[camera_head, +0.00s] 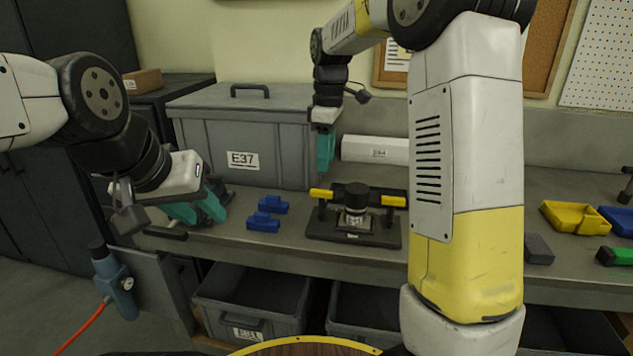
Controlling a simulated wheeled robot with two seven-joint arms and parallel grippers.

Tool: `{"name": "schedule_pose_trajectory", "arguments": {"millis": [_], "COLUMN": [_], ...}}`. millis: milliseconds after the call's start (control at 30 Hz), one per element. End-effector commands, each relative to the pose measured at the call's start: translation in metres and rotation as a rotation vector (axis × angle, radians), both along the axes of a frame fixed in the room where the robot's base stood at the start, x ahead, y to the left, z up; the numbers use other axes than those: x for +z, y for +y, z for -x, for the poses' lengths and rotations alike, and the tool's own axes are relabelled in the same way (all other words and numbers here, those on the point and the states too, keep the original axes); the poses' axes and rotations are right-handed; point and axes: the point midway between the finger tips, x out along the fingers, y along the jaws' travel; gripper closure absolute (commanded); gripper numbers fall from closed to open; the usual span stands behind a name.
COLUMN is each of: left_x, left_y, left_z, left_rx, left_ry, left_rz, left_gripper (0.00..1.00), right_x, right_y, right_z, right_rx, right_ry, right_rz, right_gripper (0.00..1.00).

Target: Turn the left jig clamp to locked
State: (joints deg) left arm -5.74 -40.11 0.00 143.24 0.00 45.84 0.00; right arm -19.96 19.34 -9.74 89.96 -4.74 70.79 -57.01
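The jig is a dark plate (322,226) on the workbench, with a black round-topped part (356,193) in its middle. The left jig clamp (321,194) has a yellow handle lying roughly level at the jig's left side. The right jig clamp (393,201) has a similar yellow handle on the other side. My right gripper (325,152) points down with teal fingers, above the left clamp and apart from it. Its fingers overlap in this view, so their gap is unclear. My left gripper (198,212) is at the bench's left end, its teal fingers apart and empty.
Blue blocks (266,213) lie left of the jig. A grey lidded bin (250,135) marked E37 and a white box (375,149) stand behind. Yellow (575,217) and blue trays lie at the right. My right arm hides the bench right of the jig.

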Motion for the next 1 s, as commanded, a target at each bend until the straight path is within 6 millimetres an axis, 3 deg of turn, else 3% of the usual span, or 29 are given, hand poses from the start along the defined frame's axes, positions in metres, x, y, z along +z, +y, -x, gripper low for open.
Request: {"name": "schedule_pose_trajectory", "arguments": {"millis": [167, 700, 1000], "left_x": [0.000, 0.000, 0.000], "left_y": [0.000, 0.000, 0.000], "left_z": [0.000, 0.000, 0.000], "left_rx": [0.000, 0.000, 0.000], "left_ry": [0.000, 0.000, 0.000], "left_rz": [0.000, 0.000, 0.000], "left_gripper": [0.64, 0.64, 0.64], "right_x": [-0.014, -0.084, -0.091], "right_y": [0.008, 0.009, 0.008], "right_z": [-0.015, -0.015, -0.015], "right_rx": [0.079, 0.084, 0.083], "right_ry": [0.028, 0.030, 0.028], "right_rz": [0.030, 0.031, 0.031], "right_gripper": [0.62, 0.62, 0.62]}}
